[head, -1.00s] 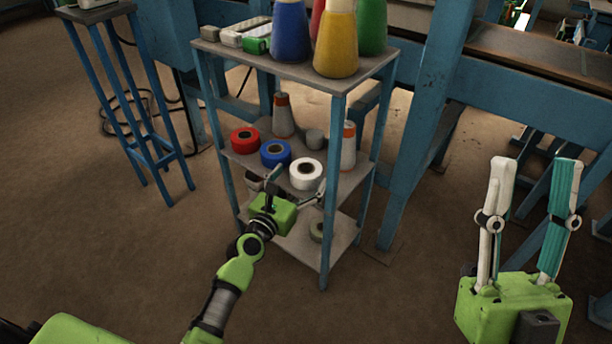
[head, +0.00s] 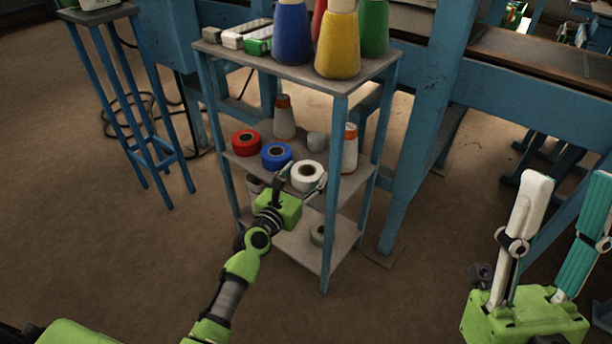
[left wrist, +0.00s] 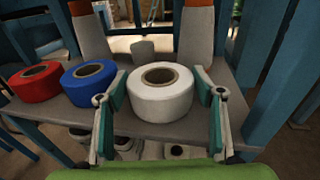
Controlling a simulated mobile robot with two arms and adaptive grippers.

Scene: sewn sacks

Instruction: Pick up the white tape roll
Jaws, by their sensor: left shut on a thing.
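The white tape roll (head: 307,175) lies flat at the front of the middle shelf, with its dark core hole facing up. It also shows in the left wrist view (left wrist: 160,95), between the two fingers. My left gripper (head: 298,183) reaches in from the front and is shut on the roll, one finger on each side. The fingers also show in the left wrist view (left wrist: 161,102). Whether the roll is lifted off the shelf I cannot tell. My right gripper (head: 568,208) is open and empty at the right, away from the shelves.
A blue roll (head: 276,155) and a red roll (head: 246,142) lie left of the white one. Cones with orange tops (head: 284,117) stand behind. Large coloured cones (head: 336,45) stand on the top shelf (head: 290,73). A blue shelf post (head: 333,190) is close to the right.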

